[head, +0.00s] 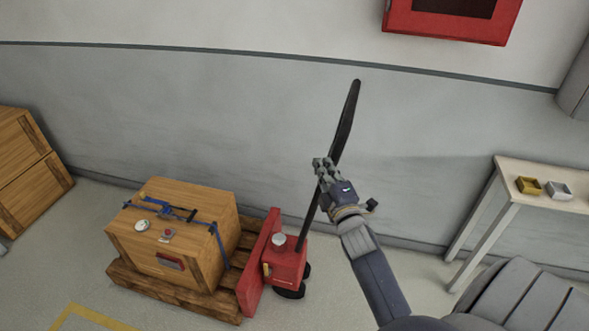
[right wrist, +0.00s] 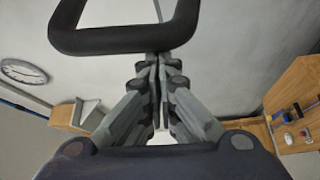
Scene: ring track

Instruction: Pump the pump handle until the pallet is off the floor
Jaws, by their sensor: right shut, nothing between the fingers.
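The red pallet jack (head: 286,266) stands at the right end of the wooden pallet (head: 172,292). Its black pump handle (head: 346,120) rises from the red body and leans right, with a loop at the top. The loop (right wrist: 122,42) also shows in the right wrist view, just beyond my fingertips. My right gripper (head: 321,165) is shut and empty beside the handle, below the loop; whether it touches the handle I cannot tell. The pallet looks low at the floor; any gap under it is too small to tell. My left gripper is not in view.
A strapped wooden crate (head: 185,232) sits on the pallet. More crates (head: 28,165) stand at the left. A light table (head: 548,178) with small yellow and grey trays is at the right. A grey wall (head: 200,120) stands close behind the jack.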

